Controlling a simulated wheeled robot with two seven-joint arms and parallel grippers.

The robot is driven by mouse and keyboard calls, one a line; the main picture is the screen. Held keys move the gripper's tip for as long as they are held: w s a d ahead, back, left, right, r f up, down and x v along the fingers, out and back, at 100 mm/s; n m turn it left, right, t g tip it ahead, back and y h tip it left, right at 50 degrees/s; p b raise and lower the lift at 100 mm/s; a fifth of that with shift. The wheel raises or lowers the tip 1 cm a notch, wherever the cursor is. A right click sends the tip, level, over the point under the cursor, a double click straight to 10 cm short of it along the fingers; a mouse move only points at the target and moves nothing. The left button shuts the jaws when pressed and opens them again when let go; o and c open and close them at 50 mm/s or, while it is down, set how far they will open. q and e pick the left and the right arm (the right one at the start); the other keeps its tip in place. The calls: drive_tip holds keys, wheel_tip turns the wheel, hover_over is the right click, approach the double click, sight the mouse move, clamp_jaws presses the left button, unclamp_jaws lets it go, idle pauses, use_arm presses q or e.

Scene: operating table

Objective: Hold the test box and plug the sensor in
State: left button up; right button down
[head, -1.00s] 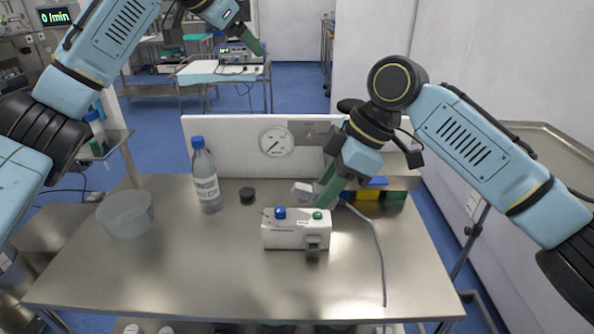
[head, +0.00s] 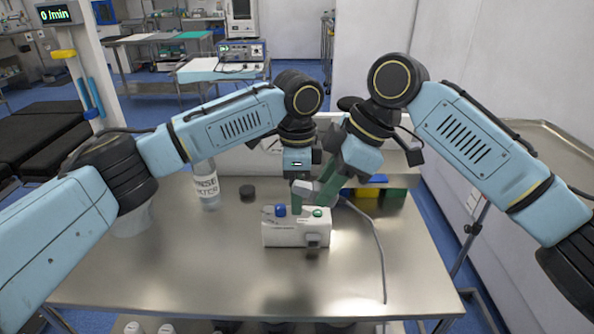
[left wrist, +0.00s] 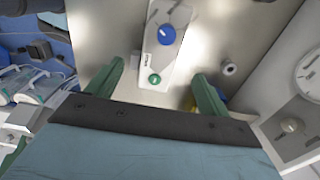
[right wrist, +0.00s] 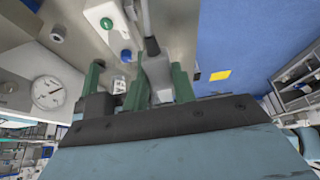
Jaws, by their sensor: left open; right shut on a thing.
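The white test box (head: 283,236) stands on the metal table, with a blue knob (head: 280,210) and a green knob (head: 318,212) on top. My left gripper (head: 298,193) is open just above the box's back edge. In the left wrist view its fingers stand apart on either side of the box (left wrist: 157,70); contact cannot be told. My right gripper (head: 322,190) is shut on the pale sensor plug, which shows between its fingers in the right wrist view (right wrist: 157,70). The plug is close behind the box, apart from its front socket (head: 313,238). A grey cable (head: 379,250) trails right.
A clear bowl (head: 132,220) is partly hidden by my left arm. Yellow and green blocks (head: 368,192) lie behind right.

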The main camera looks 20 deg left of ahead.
sight(297, 230)
use_arm(q)
wheel_tip(297, 230, down, 8)
idle(0.4)
